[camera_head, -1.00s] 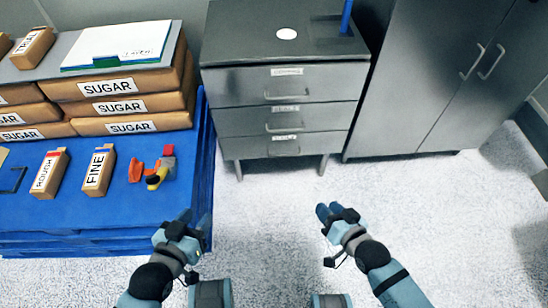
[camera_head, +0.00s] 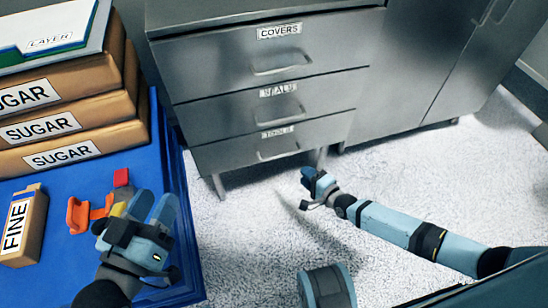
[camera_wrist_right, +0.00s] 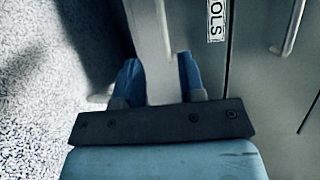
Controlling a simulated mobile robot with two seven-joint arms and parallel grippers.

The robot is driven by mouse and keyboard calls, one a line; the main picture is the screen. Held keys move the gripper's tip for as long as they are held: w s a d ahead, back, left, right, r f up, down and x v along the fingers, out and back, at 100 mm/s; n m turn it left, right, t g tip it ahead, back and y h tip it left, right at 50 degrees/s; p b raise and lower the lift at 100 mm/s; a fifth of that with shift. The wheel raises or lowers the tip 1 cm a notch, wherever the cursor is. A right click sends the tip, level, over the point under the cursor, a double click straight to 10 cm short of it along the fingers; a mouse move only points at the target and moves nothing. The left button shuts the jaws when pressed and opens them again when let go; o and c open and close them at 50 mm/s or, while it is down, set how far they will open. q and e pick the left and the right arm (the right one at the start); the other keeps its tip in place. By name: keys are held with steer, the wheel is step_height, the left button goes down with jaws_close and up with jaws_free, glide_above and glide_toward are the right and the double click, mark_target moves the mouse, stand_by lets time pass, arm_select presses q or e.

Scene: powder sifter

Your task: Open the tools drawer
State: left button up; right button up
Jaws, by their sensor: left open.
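The tools drawer (camera_head: 230,155) is the bottom drawer of the grey cabinet and looks shut. Its label (camera_head: 277,132) shows below the COVERS and SEALS labels, and part of it shows in the right wrist view (camera_wrist_right: 216,20). The tools drawer handle (camera_head: 278,153) is a grey bar. My right gripper (camera_head: 308,175) is low, near the right end of this handle. In the right wrist view its blue fingers (camera_wrist_right: 160,78) are apart, with a pale bar, seemingly the handle, between them; contact is unclear. My left gripper (camera_head: 165,210) is open and empty over the blue pallet's right edge.
The blue pallet (camera_head: 95,172) at left holds several SUGAR bags (camera_head: 62,153), a FINE box (camera_head: 20,225) and orange-red items (camera_head: 85,213). A tall cabinet (camera_head: 420,60) stands at right. The floor before the drawers is clear.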

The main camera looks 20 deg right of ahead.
steer(key=b, duration=0.3)
glide_toward(280, 156)
steer(key=f+x, duration=0.1)
steer(key=x, duration=0.3)
arm_select(q)
steer(key=f+m+b, duration=0.1)
steer(key=f, duration=0.1)
steer(key=w+f+m+b, duration=0.1)
steer(key=f, duration=0.1)
steer(key=shift+a+g, duration=0.2)
steer(key=shift+g, duration=0.2)
arm_select(e)
steer(key=x, duration=0.6)
steer(key=shift+w+r, duration=0.15)
steer(key=shift+r, duration=0.05)
arm_select(q)
steer(key=shift+r, duration=0.1)
arm_select(e)
jaws_close()
